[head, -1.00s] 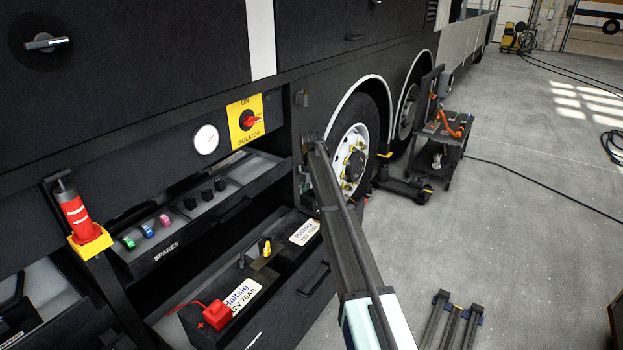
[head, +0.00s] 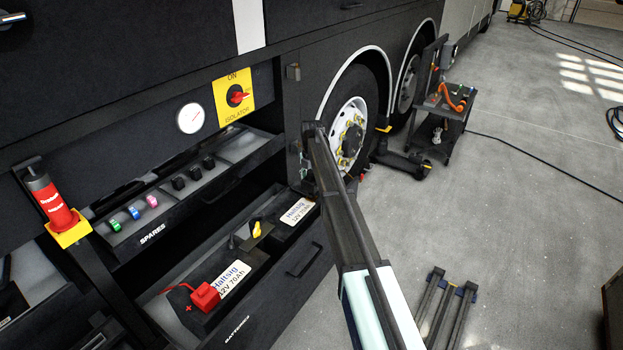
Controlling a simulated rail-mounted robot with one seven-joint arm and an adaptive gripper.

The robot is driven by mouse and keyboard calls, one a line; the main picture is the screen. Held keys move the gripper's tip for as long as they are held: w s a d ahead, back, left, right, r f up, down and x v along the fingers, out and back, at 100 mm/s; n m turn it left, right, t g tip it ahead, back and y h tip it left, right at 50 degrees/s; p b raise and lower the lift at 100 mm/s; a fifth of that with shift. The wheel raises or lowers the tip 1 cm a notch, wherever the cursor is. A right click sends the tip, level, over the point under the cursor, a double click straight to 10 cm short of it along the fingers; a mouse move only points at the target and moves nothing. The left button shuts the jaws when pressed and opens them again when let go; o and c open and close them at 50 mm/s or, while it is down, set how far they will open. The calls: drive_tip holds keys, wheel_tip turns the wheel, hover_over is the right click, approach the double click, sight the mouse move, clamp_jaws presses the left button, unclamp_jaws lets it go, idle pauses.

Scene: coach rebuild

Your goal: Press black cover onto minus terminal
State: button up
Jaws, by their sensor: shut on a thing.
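Two batteries sit in the low pull-out drawer. The near battery (head: 222,290) has a red cover (head: 205,297) with a red lead beside a plus mark. A small dark upright piece (head: 233,242) stands at its far end; I cannot tell whether this is the minus terminal or something on it. A yellow piece with a black part (head: 256,230) is just beyond, near the second battery's label (head: 297,211). I cannot make out a black cover at the batteries. My arm crosses the middle, and my gripper's fingers do not show.
The spares drawer (head: 152,234) above the batteries holds several black caps (head: 195,172) and coloured pieces. A tool cart (head: 440,120) stands by the wheels. A dark stand (head: 447,310) is on the floor at right.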

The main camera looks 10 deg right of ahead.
drive_tip(key=shift+f+b, duration=0.55)
drive_tip(key=shift+f, duration=1.3)
drive_tip(key=shift+f, duration=0.9)
idle(1.8)
drive_tip(key=o, duration=1.2)
drive_tip(key=shift+o, duration=0.8)
drive_tip(key=shift+r, duration=0.2)
drive_tip(key=shift+r+p, duration=1.3)
drive_tip(key=shift+r, duration=2.1)
